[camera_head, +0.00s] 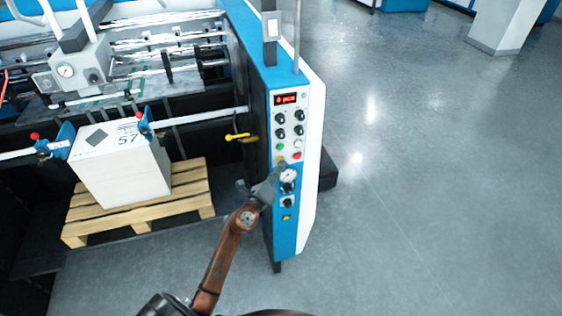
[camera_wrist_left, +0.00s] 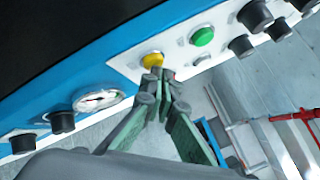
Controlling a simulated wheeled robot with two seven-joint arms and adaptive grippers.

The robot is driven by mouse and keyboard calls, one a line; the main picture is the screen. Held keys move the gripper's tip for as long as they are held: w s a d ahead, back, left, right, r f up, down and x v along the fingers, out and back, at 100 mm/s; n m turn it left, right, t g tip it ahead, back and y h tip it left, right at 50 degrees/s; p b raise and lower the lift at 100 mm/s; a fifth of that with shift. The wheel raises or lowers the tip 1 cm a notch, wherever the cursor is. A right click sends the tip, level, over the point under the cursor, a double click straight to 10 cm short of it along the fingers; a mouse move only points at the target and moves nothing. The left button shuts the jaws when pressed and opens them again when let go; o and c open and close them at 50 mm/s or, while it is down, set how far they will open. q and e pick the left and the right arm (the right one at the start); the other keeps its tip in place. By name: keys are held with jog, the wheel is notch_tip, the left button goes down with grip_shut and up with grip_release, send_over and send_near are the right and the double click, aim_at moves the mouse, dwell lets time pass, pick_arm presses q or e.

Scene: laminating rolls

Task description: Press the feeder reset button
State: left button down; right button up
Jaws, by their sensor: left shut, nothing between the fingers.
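The blue and white control panel (camera_head: 287,120) stands upright on the machine's end post. It carries a red display (camera_head: 286,99), dark knobs and several coloured buttons. In the left wrist view a yellow button (camera_wrist_left: 152,60) shows just beyond my fingertips, with a green button (camera_wrist_left: 203,37) to its right. A red button is mostly hidden behind the fingertips. No label is readable, so I cannot tell which is feeder reset. My left gripper (camera_head: 279,170) is shut and empty at the panel's lower buttons; the wrist view shows its tips (camera_wrist_left: 160,76). Contact with the yellow button is unclear. My right gripper is out of view.
A gauge (camera_wrist_left: 97,100) and dark knobs (camera_wrist_left: 62,122) sit beside the gripper on the panel. A wooden pallet (camera_head: 138,226) with a white stack (camera_head: 125,178) stands left, near a yellow handle (camera_head: 237,137). The floor (camera_head: 430,190) to the right is clear.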

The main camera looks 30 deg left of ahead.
pick_arm(q)
jog(key=shift+w+a, duration=0.15)
jog(key=shift+a, duration=0.05)
dwell(0.6)
jog(key=shift+s+d+p, duration=0.4)
jog(key=shift+s+d, duration=0.15)
jog(key=shift+d, duration=0.05)
jog(key=s+d+p, duration=0.1)
jog(key=d, duration=0.1)
jog(key=s+d, duration=0.2)
jog(key=shift+s+p, duration=0.1)
jog(key=shift+p, duration=0.3)
